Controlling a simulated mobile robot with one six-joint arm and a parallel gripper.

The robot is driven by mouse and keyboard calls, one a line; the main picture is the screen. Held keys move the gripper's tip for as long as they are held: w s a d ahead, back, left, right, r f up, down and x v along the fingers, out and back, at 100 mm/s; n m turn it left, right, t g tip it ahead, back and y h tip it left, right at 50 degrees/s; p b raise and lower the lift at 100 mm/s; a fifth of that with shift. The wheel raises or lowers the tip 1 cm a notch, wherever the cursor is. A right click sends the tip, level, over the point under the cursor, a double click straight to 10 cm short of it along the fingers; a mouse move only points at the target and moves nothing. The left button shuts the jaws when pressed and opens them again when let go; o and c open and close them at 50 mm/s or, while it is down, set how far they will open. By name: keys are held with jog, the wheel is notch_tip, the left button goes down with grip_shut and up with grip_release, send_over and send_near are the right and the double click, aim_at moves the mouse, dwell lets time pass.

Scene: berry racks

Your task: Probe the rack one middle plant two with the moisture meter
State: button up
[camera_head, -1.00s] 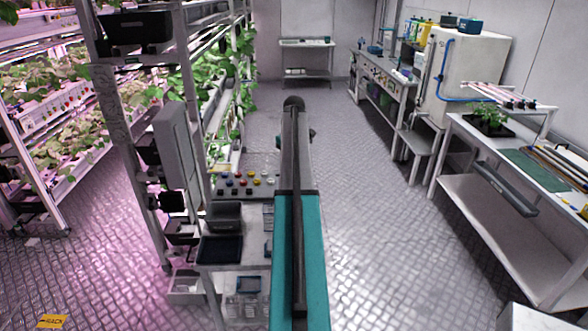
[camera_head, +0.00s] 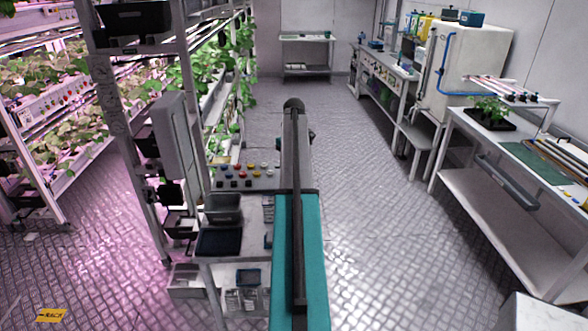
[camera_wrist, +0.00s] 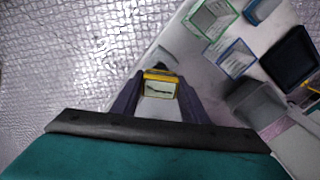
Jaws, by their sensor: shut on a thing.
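A yellow moisture meter (camera_wrist: 158,88) with a small display sits between the dark fingers of my gripper (camera_wrist: 158,98) in the wrist view. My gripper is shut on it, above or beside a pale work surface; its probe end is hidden. In the head view my teal arm (camera_head: 300,250) hides the gripper. Leafy plants (camera_head: 60,75) fill a multi-level rack at the left under pinkish light, and more plants (camera_head: 215,75) grow on a rack nearer the middle. I cannot tell which is middle plant two of rack one.
A work surface (camera_head: 222,209) left of my arm carries bins, a dark tray (camera_head: 219,242) and coloured knobs. A grey rack post (camera_head: 118,120) stands nearby. A bench (camera_head: 463,130) with a potted plant (camera_head: 490,108) is at the right. The floor (camera_head: 365,220) between is clear.

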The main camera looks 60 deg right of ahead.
jog(key=shift+f, duration=0.35)
jog(key=o, duration=1.2)
jog(key=shift+r, duration=0.2)
notch_tip(320, 180, up, 13)
jog(key=b, duration=0.4)
jog(key=shift+r, duration=0.2)
jog(key=shift+r, duration=0.1)
